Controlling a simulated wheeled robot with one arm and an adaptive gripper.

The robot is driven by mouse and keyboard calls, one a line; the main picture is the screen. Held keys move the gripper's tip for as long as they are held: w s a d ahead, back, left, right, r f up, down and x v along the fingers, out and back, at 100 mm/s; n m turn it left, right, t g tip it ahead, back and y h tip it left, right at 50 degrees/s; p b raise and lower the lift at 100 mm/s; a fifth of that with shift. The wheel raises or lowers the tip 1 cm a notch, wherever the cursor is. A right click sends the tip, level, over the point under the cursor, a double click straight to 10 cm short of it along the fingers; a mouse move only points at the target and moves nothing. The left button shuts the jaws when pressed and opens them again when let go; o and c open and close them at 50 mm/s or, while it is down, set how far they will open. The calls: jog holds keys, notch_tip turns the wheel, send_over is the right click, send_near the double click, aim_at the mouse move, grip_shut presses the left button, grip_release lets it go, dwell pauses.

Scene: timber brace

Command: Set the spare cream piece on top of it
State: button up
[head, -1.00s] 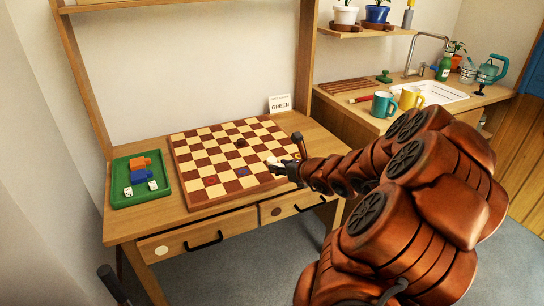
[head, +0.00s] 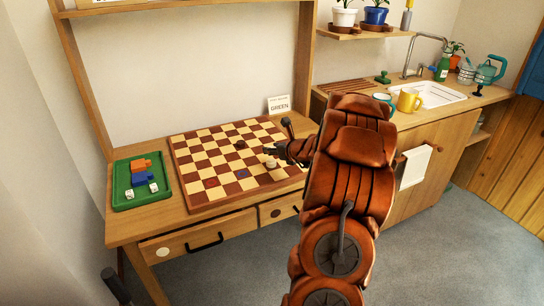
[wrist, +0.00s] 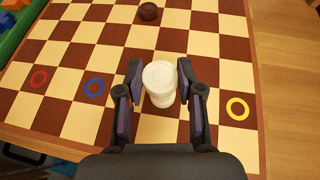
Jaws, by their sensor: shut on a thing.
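My gripper (wrist: 160,88) is over the checkered board (head: 205,183), near its right side. Its fingers are shut on a cream piece (wrist: 160,75). In the wrist view a second cream shape (wrist: 164,100) shows just below the held piece. In the head view a cream piece (head: 271,164) stands on the board below the fingers. I cannot tell whether the two pieces touch.
A dark piece (wrist: 149,11) stands further back on the board. Red (wrist: 38,78), blue (wrist: 94,88) and yellow (wrist: 238,108) rings mark squares. A green tray (head: 119,168) with blocks and dice lies left. A "GREEN" card (head: 279,104) stands behind.

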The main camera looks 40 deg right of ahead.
aim_at(273, 162)
jog(key=shift+w+d+f, duration=0.1)
jog(key=shift+w+d, duration=0.05)
jog(key=shift+w, duration=0.15)
jog(key=shift+f+b, duration=0.3)
jog(key=shift+f, duration=1.4)
jog(key=shift+f, duration=0.15)
jog(key=o, duration=0.8)
jog(key=shift+o, duration=0.2)
jog(key=shift+s+r, duration=0.1)
jog(key=shift+r, duration=0.1)
